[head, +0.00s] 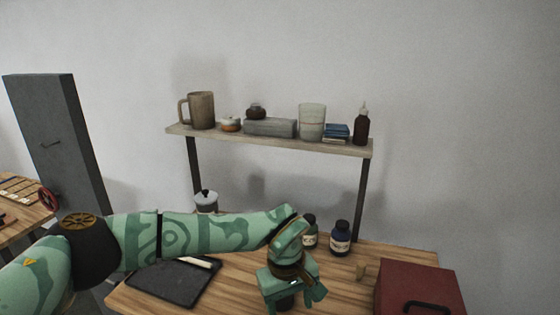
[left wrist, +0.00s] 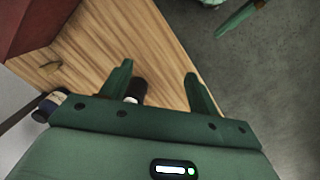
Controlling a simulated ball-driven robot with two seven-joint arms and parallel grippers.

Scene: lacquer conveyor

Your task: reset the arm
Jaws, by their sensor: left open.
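My left arm reaches in from the left in the head view, over the wooden table (head: 230,285). My left gripper (head: 294,296) points down near the table's front and is open. A dark bottle with a white part (left wrist: 136,92) shows beside and partly behind one finger; the gripper body hides the rest. A green pointed part (left wrist: 240,32), perhaps of my right gripper, shows at the top right of that view; its jaws cannot be made out.
A red box (head: 420,288) stands at the table's right. A black tray (head: 177,283) lies left.

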